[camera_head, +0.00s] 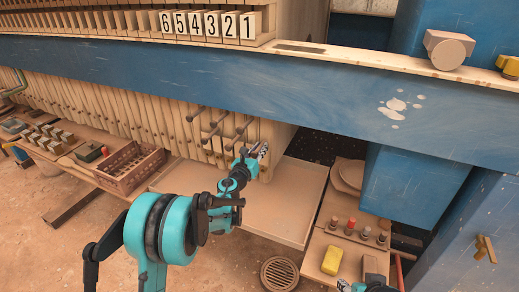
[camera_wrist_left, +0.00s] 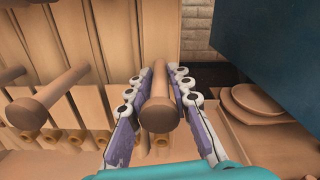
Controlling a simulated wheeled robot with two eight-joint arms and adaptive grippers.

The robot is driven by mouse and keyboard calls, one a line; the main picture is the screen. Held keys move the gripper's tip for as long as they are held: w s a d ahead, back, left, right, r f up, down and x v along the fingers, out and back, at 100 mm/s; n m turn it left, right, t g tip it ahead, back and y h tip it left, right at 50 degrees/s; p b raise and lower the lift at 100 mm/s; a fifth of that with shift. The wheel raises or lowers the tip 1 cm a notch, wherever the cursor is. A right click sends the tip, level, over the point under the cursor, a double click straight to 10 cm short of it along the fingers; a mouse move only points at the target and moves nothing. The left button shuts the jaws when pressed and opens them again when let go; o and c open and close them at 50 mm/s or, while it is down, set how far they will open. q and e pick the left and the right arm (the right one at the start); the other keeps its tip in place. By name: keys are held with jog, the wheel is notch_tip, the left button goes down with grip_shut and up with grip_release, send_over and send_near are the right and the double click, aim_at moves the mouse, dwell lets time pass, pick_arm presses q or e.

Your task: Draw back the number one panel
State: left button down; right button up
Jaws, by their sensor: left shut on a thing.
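The number one panel (camera_head: 248,26) carries a black 1 on a white label at the right end of the row of numbered panels. Its lower part hangs below the blue beam. My left gripper (camera_head: 258,150) is at a handle peg low on the rightmost panels. In the left wrist view the gripper (camera_wrist_left: 159,95) is shut on a brown round-headed handle (camera_wrist_left: 159,112), with a finger on each side of it. Another handle (camera_wrist_left: 30,110) sticks out to the left. In the head view the gripped handle is mostly hidden by the gripper. My right gripper (camera_head: 365,287) barely shows at the bottom edge.
A long blue beam (camera_head: 200,58) crosses above the gripper. A flat tray (camera_head: 285,205) lies below the panels. A yellow block (camera_head: 332,261) and several small bottles (camera_head: 350,227) stand at the right. A brown crate (camera_head: 128,165) stands at the left.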

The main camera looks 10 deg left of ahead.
pick_arm(q)
jog(key=s+d, duration=0.3)
jog(key=d, duration=0.9)
jog(key=s+d+b, duration=0.1)
jog(key=s+d, duration=0.2)
jog(key=d, duration=0.9)
jog(key=s+d, duration=0.3)
jog(key=d, duration=0.9)
jog(key=shift+s+d, duration=0.15)
jog(key=shift+s, duration=0.25)
jog(key=c, duration=1.6)
grip_release()
jog(key=shift+o, duration=0.6)
jog(key=shift+s, duration=0.1)
